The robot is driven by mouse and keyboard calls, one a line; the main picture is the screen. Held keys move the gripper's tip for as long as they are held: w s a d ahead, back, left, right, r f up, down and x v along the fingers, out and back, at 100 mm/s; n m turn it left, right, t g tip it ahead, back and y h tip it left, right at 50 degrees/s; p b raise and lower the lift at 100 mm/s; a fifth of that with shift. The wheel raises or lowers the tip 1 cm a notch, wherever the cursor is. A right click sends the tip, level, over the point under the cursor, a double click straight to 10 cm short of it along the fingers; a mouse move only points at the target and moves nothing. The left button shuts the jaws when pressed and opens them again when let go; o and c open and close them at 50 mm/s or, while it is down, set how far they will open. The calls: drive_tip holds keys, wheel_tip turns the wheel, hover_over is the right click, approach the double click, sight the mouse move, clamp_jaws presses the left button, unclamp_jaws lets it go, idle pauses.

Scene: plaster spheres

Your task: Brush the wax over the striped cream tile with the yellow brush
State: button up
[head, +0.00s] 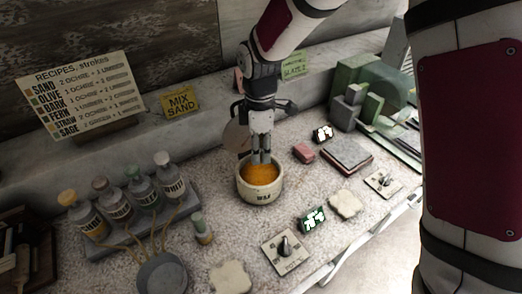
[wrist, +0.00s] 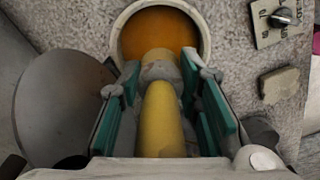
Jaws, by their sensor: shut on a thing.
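My gripper (head: 260,152) is shut on the yellow brush (wrist: 162,120), seen between the green-padded fingers in the wrist view. The brush points down at a cream pot (head: 260,192) holding orange-brown wax (head: 259,175). The brush's far end overlaps the pot's mouth in the wrist view; how deep it reaches is hidden. The pot's rim also shows there (wrist: 207,42). Two pale cream tiles lie on the counter, one right of the pot (head: 345,204) and one at the front (head: 230,277). Stripes cannot be made out on either.
A rack of several bottles (head: 115,207) and a cup of brushes (head: 162,275) stand left. Switch plates (head: 286,252) (head: 383,182), a small dark sign (head: 313,220), a pink block (head: 303,152) and green blocks (head: 355,97) lie right. A round disc (head: 237,136) stands behind the pot.

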sight(259, 175)
drive_tip(key=shift+a+f, duration=0.1)
drive_tip(key=shift+f, duration=0.15)
drive_tip(key=shift+f+b, duration=1.3)
drive_tip(key=shift+f, duration=1.45)
drive_tip(key=shift+s+f, duration=0.1)
drive_tip(key=shift+f, duration=0.45)
drive_tip(key=shift+r+p, duration=1.35)
drive_tip(key=shift+r, duration=2.25)
drive_tip(key=d+f+m, duration=0.2)
drive_tip(key=d+m, duration=0.4)
drive_tip(key=w+d+f+m, duration=0.1)
drive_tip(key=d+f+m, duration=0.1)
drive_tip(key=d+m, duration=0.5)
drive_tip(key=w+d+f+m, duration=0.1)
drive_tip(key=d+f+m, duration=0.1)
drive_tip(key=d+m, duration=0.4)
drive_tip(key=shift+w+d+f, duration=0.2)
drive_tip(key=shift+d+f, duration=0.1)
drive_tip(key=shift+d, duration=0.2)
